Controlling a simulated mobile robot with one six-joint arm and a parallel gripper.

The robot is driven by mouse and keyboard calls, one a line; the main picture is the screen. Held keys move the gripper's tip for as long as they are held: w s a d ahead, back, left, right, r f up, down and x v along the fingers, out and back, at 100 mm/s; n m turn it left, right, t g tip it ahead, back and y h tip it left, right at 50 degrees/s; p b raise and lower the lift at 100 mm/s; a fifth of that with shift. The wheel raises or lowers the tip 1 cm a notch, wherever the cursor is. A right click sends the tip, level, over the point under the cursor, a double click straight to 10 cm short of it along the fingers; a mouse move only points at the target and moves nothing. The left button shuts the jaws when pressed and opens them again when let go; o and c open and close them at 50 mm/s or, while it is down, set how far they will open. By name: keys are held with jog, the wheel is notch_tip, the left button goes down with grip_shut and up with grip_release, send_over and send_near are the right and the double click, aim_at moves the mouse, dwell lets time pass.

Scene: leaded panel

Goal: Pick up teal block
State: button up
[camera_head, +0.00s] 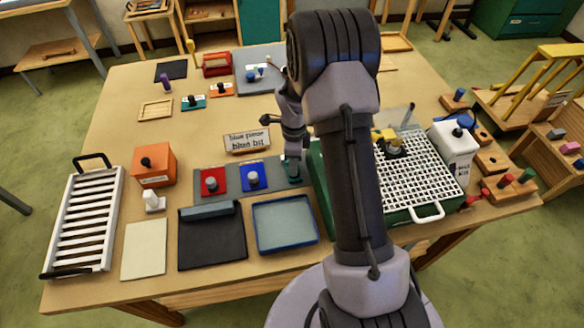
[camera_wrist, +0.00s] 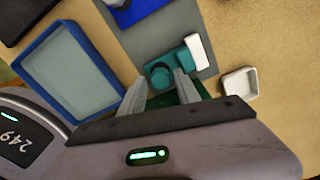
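The fingers look open, with small gaps to the knob. Whether the tips are level with the knob is hard to tell.
On the mat stand a red block (camera_head: 222,182) and a blue block (camera_head: 248,179). A blue-rimmed tray (camera_head: 286,247) lies in front. A white rack (camera_head: 416,170) stands to the right, partly behind my arm. A small white dish (camera_wrist: 240,83) is near the block.

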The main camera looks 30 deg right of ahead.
notch_tip(320, 180, down, 2)
jog(key=shift+f, duration=0.25)
grip_shut()
notch_tip(320, 180, up, 10)
jog(key=shift+r+p, duration=0.1)
jog(key=shift+p, duration=0.65)
jog(key=shift+c, duration=2.1)
grip_release()
grip_shut()
